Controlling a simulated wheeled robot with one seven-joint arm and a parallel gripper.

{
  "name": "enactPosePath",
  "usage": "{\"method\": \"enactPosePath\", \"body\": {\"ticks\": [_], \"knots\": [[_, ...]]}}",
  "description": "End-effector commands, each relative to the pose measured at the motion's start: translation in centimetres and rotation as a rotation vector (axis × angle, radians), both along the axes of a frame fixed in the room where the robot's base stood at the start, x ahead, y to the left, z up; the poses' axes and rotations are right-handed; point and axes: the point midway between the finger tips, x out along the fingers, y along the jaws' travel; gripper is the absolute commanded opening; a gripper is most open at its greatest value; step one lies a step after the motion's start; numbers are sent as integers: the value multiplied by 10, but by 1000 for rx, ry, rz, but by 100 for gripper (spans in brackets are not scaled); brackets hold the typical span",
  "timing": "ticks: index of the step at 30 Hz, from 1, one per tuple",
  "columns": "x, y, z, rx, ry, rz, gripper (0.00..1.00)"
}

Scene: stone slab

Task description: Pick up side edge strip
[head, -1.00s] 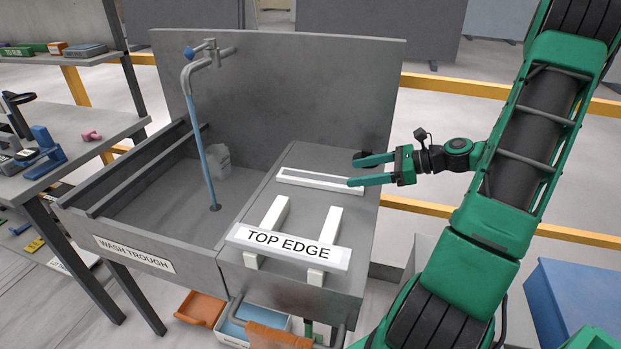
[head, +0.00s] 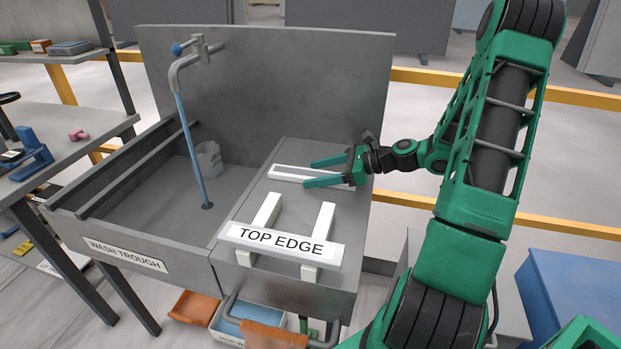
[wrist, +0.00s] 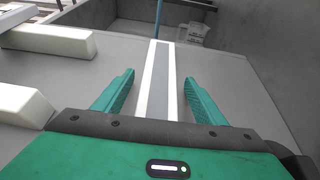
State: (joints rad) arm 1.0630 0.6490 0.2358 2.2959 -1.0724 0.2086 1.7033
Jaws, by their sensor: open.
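The side edge strip, a long white strip with a grey middle band (head: 291,174), lies flat on the grey slab top near the back panel. In the wrist view the strip (wrist: 161,85) runs lengthwise between my two fingers. My gripper (head: 309,173) is open, with its green fingers pointing left over the right part of the strip. The strip's near end is hidden by the gripper body.
A white "TOP EDGE" bar (head: 283,246) rests on two white blocks at the front of the slab. The wash trough (head: 140,213) with a tap and blue pipe (head: 190,145) lies to the left. A grey back panel (head: 270,85) rises behind.

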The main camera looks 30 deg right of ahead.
Motion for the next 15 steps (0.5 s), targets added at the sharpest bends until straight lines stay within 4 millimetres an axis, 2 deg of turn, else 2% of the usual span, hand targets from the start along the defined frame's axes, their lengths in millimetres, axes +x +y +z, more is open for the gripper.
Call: {"method": "enactPosePath", "body": {"ticks": [3,4,9,11,15], "knots": [[0,0,0,0,0,0,65],[0,0,0,0,0,0,60],[0,-1,0,0,0,-1,19],[0,-1,0,0,0,-1,8],[0,-1,1,0,-1,-1,8]]}}
